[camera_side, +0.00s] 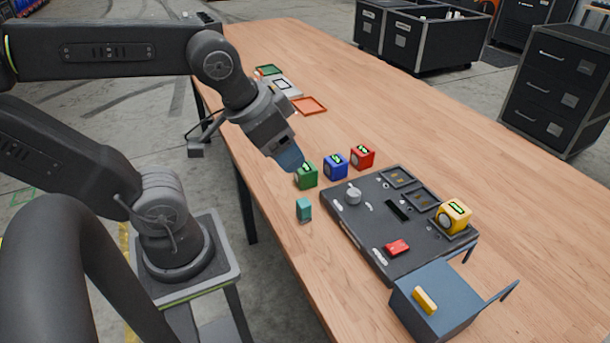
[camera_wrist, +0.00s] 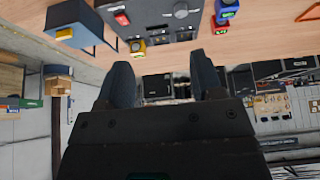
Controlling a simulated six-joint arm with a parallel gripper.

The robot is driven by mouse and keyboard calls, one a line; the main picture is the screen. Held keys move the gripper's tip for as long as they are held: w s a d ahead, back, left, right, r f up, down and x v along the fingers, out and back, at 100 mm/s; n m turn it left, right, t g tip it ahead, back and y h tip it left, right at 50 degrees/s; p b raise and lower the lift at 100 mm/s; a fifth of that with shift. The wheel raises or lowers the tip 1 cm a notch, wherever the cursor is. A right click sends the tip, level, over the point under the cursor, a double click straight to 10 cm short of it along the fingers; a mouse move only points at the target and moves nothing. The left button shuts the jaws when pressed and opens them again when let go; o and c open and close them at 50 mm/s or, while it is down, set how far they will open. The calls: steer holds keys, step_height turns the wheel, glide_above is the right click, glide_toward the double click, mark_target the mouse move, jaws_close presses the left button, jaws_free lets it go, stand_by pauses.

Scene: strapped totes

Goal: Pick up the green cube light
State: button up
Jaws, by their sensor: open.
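The green cube light (camera_side: 306,178) sits upright on the wooden table, left of the blue cube (camera_side: 336,167) and the red cube (camera_side: 362,157), in the side view. My gripper (camera_side: 292,162) points down just above and left of the green cube, its tip overlapping the cube's upper edge in the picture. I cannot tell whether they touch. In the wrist view my gripper (camera_wrist: 163,74) has its two fingers apart with nothing between them. The green cube is not visible there; the blue cube (camera_wrist: 228,9) and red cube (camera_wrist: 220,25) show at the top.
A dark panel (camera_side: 376,236) carries a yellow cube (camera_side: 453,217) and a red switch. A blue-grey box (camera_side: 435,300) stands in front of it. A teal block (camera_side: 304,210) stands near the green cube. Trays lie farther back, including an orange one (camera_side: 309,106). The right of the table is clear.

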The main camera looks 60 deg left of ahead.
steer(key=o, duration=0.4)
steer(key=m+g+y, duration=0.5)
steer(key=m, duration=1.4)
glide_toward(306, 167)
steer(key=shift+h, duration=0.3)
steer(key=x, duration=0.7)
steer(key=shift+s+d, duration=0.1)
steer(key=shift+d, duration=0.05)
steer(key=shift+a+x, duration=0.15)
steer(key=shift+x, duration=1.25)
steer(key=shift+a+x, duration=0.15)
steer(key=shift+x, duration=1.2)
